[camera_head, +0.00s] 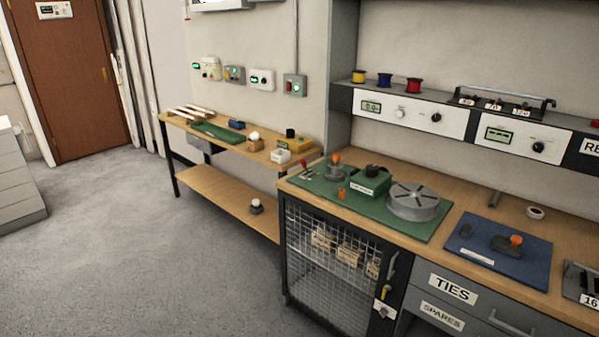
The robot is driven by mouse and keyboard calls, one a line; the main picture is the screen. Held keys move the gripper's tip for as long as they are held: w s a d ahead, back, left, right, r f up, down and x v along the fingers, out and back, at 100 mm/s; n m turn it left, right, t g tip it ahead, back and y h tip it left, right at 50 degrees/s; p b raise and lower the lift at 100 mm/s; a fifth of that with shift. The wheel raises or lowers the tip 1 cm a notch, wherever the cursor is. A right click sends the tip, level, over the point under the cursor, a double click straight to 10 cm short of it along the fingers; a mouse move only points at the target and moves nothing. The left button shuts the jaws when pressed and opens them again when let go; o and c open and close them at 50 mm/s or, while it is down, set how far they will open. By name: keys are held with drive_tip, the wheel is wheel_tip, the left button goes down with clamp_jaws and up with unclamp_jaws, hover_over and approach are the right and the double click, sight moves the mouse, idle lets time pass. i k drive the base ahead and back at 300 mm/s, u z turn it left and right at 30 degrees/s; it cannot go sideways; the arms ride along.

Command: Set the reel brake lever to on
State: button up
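A grey slotted round reel or turntable (414,203) sits on the right part of a green mat (388,223) on the workbench. Left of it is a green box (370,187) with a dark knob on top and a small label. Further left are a grey device with an orange knob (335,160), a small red-handled lever (304,167) and a small orange piece (341,193). I cannot tell which of these is the reel brake lever or read its on or off position. My gripper is not in view.
A blue mat (470,256) with a dark orange-knobbed device (512,245) lies to the right. A mesh-door cabinet (330,262) is below the bench. A lower wooden table (225,150) stands at back left. The grey floor (130,240) at left is clear.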

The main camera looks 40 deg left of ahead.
sight(302, 162)
drive_tip(key=k, duration=1.05)
drive_tip(key=u, duration=0.45)
drive_tip(key=i, duration=1.05)
drive_tip(key=u, duration=0.8)
drive_tip(key=i, duration=0.45)
drive_tip(key=u, duration=0.2)
